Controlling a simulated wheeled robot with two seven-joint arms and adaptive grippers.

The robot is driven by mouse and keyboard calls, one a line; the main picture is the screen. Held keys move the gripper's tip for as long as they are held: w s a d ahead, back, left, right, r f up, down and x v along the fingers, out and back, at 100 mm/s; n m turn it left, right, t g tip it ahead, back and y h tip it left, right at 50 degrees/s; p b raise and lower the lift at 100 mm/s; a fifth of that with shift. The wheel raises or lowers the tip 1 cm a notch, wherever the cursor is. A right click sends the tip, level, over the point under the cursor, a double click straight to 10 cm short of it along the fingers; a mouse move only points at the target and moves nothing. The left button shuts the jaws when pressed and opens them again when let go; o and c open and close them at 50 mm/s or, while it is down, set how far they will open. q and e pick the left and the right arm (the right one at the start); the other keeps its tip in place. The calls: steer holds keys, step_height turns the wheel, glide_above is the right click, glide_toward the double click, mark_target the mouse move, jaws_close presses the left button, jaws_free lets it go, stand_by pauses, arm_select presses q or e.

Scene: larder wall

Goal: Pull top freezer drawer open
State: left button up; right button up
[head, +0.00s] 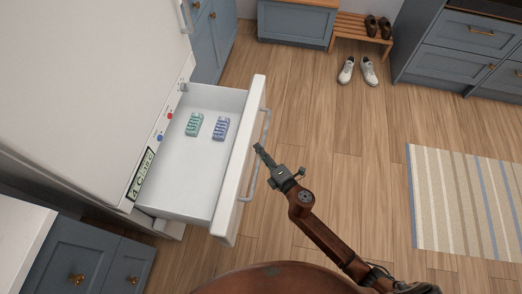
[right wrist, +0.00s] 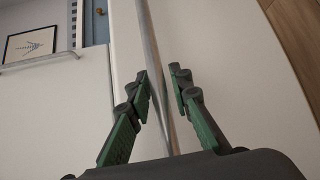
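The white freezer drawer (head: 178,180) stands pulled out from the white freezer in the head view, its inside exposed. Its front panel (head: 238,165) carries a long pale bar handle (head: 266,124). My right gripper (head: 259,149) is at the middle of this handle. In the right wrist view, my right gripper's green-padded fingers (right wrist: 163,80) stand apart on either side of the handle bar (right wrist: 149,45). The bar runs close to the left finger, with a gap to the right finger. Contact is unclear. My left gripper is not in view.
A green tray (head: 194,124) and a blue-violet tray (head: 220,128) lie in the drawer. White shoes (head: 358,71) and a wooden bench (head: 352,30) are at the back. A striped rug (head: 465,200) lies at right. Wooden floor before the drawer is clear.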

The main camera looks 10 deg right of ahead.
steer(key=shift+o, duration=1.1)
steer(key=shift+d, duration=0.1)
steer(key=v, duration=1.2)
